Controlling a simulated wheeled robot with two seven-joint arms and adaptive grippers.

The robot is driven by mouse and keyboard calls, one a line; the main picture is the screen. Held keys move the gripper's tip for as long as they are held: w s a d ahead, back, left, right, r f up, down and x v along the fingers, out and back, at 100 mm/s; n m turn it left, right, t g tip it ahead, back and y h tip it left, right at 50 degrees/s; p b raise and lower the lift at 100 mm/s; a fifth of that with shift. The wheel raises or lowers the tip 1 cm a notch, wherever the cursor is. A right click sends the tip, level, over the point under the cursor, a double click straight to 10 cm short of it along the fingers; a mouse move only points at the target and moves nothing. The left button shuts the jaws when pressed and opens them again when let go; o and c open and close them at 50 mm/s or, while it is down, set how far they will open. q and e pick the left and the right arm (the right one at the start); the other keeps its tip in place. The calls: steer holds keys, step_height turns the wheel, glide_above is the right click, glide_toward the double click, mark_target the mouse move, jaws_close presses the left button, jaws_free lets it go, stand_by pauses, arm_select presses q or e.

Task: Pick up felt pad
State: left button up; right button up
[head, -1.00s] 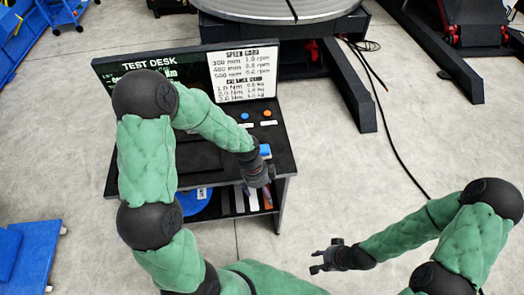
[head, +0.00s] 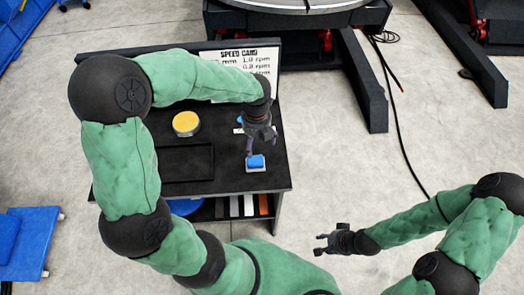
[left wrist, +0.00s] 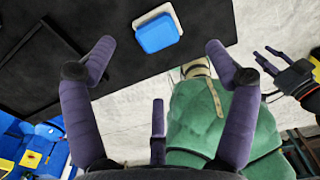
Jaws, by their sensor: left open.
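The felt pad (head: 256,163) is a small blue block on a pale backing, lying near the front right edge of the black desk. In the left wrist view the pad (left wrist: 157,33) sits near the top, between and beyond the spread fingertips. My left gripper (head: 251,148) is open and empty above the desk, its fingers just behind the pad and partly overlapping it in the head view. I cannot tell whether they touch it. My right gripper (head: 320,244) is open and empty, away from the desk over the floor.
The black desk (head: 225,182) holds a yellow-topped round tin (head: 186,123) and a shallow black tray (head: 187,163). A sign board (head: 245,62) stands at its back, partly hidden by my left arm. A shelf with several coloured strips (head: 235,206) is below. Open floor lies right.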

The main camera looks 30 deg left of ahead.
arm_select(q)
steer(key=shift+w+f, duration=0.15)
steer(key=shift+f, duration=0.2)
steer(key=b, duration=0.2)
glide_above(255, 160)
steer(key=w, duration=0.1)
step_height(255, 160, down, 4)
steer(key=shift+w+d+f, duration=0.1)
steer(key=shift+f, duration=0.4)
steer(key=shift+s+f, duration=0.2)
steer(key=shift+f, duration=0.25)
steer(key=f, duration=0.1)
steer(key=f+b, duration=0.1)
steer(key=f, duration=0.1)
steer(key=shift+s+f+b, duration=0.25)
steer(key=shift+s+b, duration=0.05)
steer(key=shift+b, duration=0.05)
steer(key=shift+f, duration=0.35)
steer(key=c, duration=1.4)
